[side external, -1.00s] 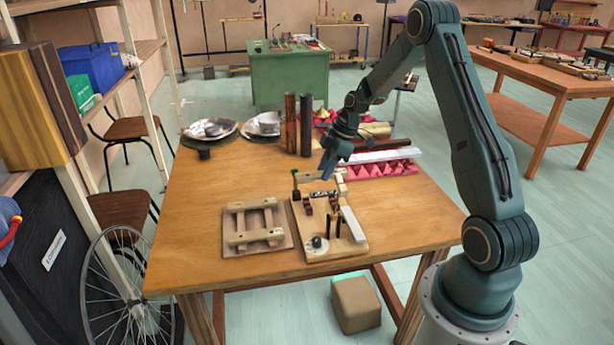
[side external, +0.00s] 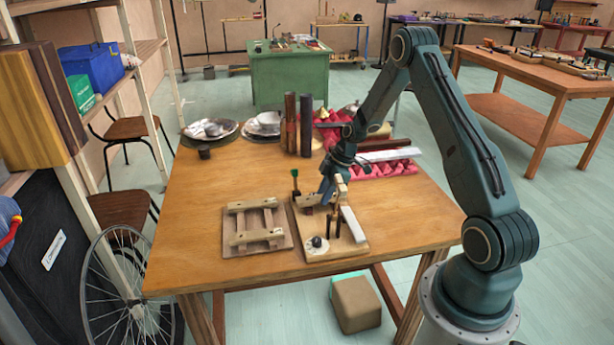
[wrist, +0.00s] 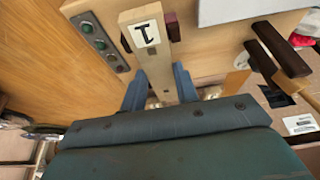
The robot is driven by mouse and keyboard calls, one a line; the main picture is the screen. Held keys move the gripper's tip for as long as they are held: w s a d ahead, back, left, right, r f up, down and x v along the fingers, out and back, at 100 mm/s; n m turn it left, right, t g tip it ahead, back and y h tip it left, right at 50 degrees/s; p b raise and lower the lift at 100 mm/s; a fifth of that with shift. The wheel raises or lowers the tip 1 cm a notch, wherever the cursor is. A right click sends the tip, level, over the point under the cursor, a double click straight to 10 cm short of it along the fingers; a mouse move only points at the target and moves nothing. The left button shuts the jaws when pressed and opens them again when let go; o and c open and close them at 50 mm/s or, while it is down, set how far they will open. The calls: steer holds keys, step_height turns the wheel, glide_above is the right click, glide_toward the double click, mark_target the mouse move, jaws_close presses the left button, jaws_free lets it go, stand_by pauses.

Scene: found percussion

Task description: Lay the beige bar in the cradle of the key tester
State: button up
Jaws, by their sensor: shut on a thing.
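The beige bar (wrist: 155,62) carries a white label with a black "1". My gripper (wrist: 160,90) is shut on it, one blue finger on each side. In the side external view my gripper (side external: 325,194) points down at the far part of the key tester (side external: 346,246), and a short end of the bar (side external: 309,199) shows to its left. In the wrist view, dark red pieces of the cradle (wrist: 173,26) show on both sides of the bar near its label. The bar is low, at the cradle; I cannot tell whether it rests there.
A small wooden frame (side external: 230,237) lies left of the tester. Behind are a pink bumpy tray (side external: 397,171) with bars on it, upright tubes (side external: 306,125) and metal plates (side external: 228,126). A green-topped post (side external: 295,179) stands close to my gripper. The table's front left is clear.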

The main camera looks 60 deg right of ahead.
steer(key=shift+f, duration=0.2)
steer(key=o, duration=1.1)
steer(key=shift+f, duration=0.1)
steer(key=v, duration=1.2)
steer(key=shift+r, duration=0.2)
